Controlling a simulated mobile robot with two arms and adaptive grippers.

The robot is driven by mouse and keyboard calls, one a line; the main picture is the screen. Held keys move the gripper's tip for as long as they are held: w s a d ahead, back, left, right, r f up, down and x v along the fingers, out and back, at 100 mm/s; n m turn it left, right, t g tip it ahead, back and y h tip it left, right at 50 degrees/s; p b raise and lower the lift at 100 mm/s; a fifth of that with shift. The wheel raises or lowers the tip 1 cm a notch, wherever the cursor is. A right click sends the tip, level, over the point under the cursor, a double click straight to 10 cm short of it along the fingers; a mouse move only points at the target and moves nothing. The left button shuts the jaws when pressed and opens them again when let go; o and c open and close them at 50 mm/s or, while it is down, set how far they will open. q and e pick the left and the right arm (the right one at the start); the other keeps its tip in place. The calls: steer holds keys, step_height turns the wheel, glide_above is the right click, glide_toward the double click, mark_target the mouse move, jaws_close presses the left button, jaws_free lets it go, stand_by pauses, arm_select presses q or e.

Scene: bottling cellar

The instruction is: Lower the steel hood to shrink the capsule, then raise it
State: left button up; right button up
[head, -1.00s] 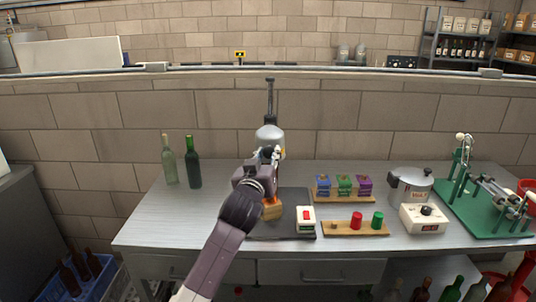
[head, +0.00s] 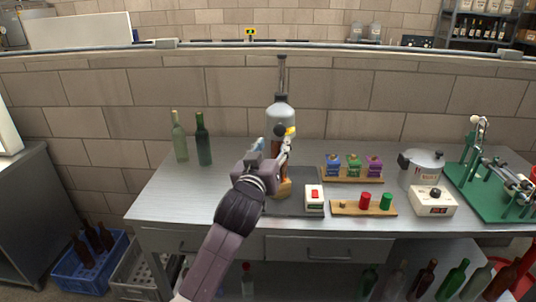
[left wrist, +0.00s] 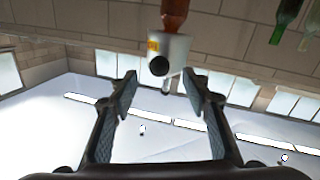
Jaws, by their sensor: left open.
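The grey steel hood (head: 280,114), with a dark round knob (head: 280,130) and a yellow label, hangs on an upright post at the back of the bench. Below it a brown bottle (head: 281,174) stands upright, partly hidden by my arm. In the left wrist view, turned upside down, the hood (left wrist: 178,50) meets the bottle (left wrist: 174,10); how far the neck is inside cannot be told. My left gripper (head: 286,146) is open and empty, just in front of the hood. In the left wrist view its fingertips (left wrist: 159,77) flank the knob without visible contact. My right gripper is not in view.
A white box with a red switch (head: 314,197) sits right of the bottle. Capsule racks (head: 352,178), a lidded pot (head: 423,172) and a green-based machine (head: 470,185) stand further right. Two green bottles (head: 203,142) stand left. The bench's front left (head: 190,195) is clear.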

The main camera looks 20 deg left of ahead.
mark_target(278, 132)
arm_select(q)
steer(key=s, duration=0.5)
steer(key=shift+d, duration=0.2)
steer(key=shift+w, duration=0.1)
stand_by(2.1)
steer(key=w+p, duration=0.2)
steer(key=p, duration=0.1)
steer(key=w+p, duration=0.2)
steer(key=p, duration=0.1)
steer(key=w+r+p, duration=0.1)
steer(key=w+p, duration=0.1)
steer(key=p, duration=0.1)
steer(key=shift+a, duration=0.25)
steer(key=shift+w+a+f+p, duration=0.15)
steer(key=shift+w+p, duration=0.3)
steer(key=shift+w, duration=1.45)
steer(key=shift+w+a+f+p, duration=0.15)
steer(key=shift+w+p, duration=0.3)
steer(key=shift+w, duration=1.4)
steer(key=shift+r, duration=0.1)
jaws_close()
